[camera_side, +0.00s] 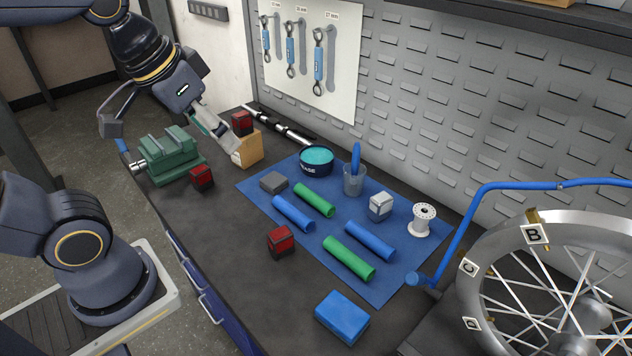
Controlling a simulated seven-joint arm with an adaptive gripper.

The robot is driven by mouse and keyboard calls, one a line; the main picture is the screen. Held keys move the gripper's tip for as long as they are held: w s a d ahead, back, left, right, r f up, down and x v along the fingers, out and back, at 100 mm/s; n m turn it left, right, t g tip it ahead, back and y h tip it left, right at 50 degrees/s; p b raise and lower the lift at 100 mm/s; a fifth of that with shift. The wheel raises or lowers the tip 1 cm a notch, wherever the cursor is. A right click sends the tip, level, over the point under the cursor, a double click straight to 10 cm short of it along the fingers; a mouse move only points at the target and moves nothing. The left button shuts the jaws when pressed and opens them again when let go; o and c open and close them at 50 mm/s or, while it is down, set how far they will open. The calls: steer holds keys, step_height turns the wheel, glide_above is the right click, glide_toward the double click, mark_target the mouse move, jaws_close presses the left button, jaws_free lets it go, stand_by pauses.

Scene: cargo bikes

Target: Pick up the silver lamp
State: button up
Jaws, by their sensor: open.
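The silver lamp (380,206) is a small boxy silver-grey block. It stands on the blue mat (390,283), right of a clear cup and left of a white spool. My gripper (219,129) is open and high at the upper left, near a wooden block (247,150) with a red and black lamp (242,123) on top. It is far from the silver lamp. The fingertips are partly hard to make out against the block, and I cannot tell whether they touch it.
Blue and green rolls (314,199), a grease tub (316,160), a cup with a blue tool (354,179) and a spool (422,220) crowd the mat. A green vise (170,155), two more red lamps (281,242) and a blue box (342,317) stand around. A wheel (545,290) stands right.

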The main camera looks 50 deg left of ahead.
steer(key=w+d+r+g, duration=0.2)
steer(key=w+d, duration=0.1)
steer(key=w, duration=0.9)
steer(key=m+g, duration=0.2)
steer(key=g, duration=0.1)
glide_above(382, 197)
step_height(382, 197, down, 14)
steer(key=f, duration=1.1)
steer(key=shift+s+d, duration=0.15)
steer(key=shift+d, duration=0.15)
steer(key=f, duration=0.5)
steer(key=shift+a+f, duration=0.3)
steer(key=shift+f, duration=0.1)
steer(key=c, duration=1.3)
steer(key=shift+o, duration=0.2)
steer(key=shift+r, duration=0.1)
